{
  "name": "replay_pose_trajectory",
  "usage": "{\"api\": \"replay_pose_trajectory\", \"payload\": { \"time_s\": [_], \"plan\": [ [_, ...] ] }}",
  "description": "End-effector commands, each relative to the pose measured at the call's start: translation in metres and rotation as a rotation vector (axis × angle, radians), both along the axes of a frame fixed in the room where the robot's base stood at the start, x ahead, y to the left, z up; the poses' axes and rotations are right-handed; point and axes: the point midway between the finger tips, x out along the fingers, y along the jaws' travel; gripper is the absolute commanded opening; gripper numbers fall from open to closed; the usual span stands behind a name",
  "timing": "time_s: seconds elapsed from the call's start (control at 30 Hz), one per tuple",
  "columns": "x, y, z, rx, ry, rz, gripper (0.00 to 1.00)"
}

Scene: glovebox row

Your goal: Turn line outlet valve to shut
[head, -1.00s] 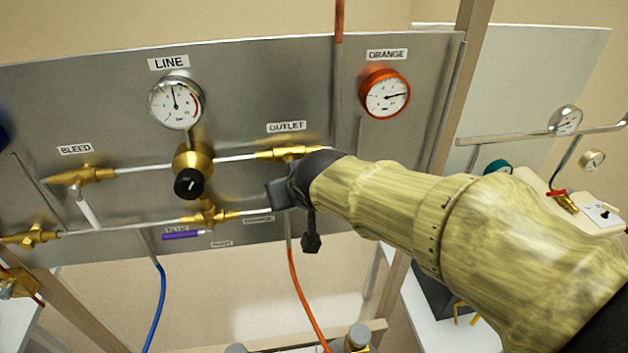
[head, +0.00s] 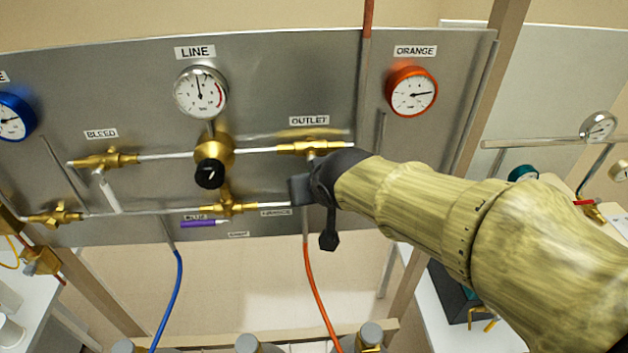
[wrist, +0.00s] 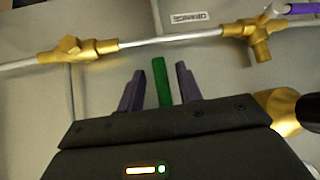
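The brass outlet valve (head: 310,148) sits on the upper pipe, below the OUTLET label (head: 309,120). In the head view my gripper (head: 300,190) is just below it, and its dark body hides the valve's lever. In the wrist view my gripper (wrist: 160,72) has two purple-grey fingers apart, with a green lever (wrist: 160,82) standing between them. A gap shows on each side of the lever, so the fingers do not look closed on it. The lever looks like the outlet valve's, but its joint to the valve is hidden behind my gripper.
The black-knobbed brass regulator (head: 211,165) is left of the outlet valve. The lower pipe carries a brass tee (head: 229,205) near a purple lever (head: 204,223). Another brass fitting (wrist: 78,50) lies close to my fingers in the wrist view. An orange hose (head: 315,280) hangs below.

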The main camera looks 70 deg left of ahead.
Motion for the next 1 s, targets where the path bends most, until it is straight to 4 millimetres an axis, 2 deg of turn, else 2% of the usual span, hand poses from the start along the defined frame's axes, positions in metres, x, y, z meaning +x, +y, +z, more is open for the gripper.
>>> {"api": "replay_pose_trajectory", "payload": {
  "time_s": [0.27,1.0],
  "plan": [
    [0.0,-0.014,0.017,0.007,-0.001,-0.002,0.35],
    [-0.011,-0.111,0.112,0.001,-0.003,-0.001,0.35]
  ]
}}
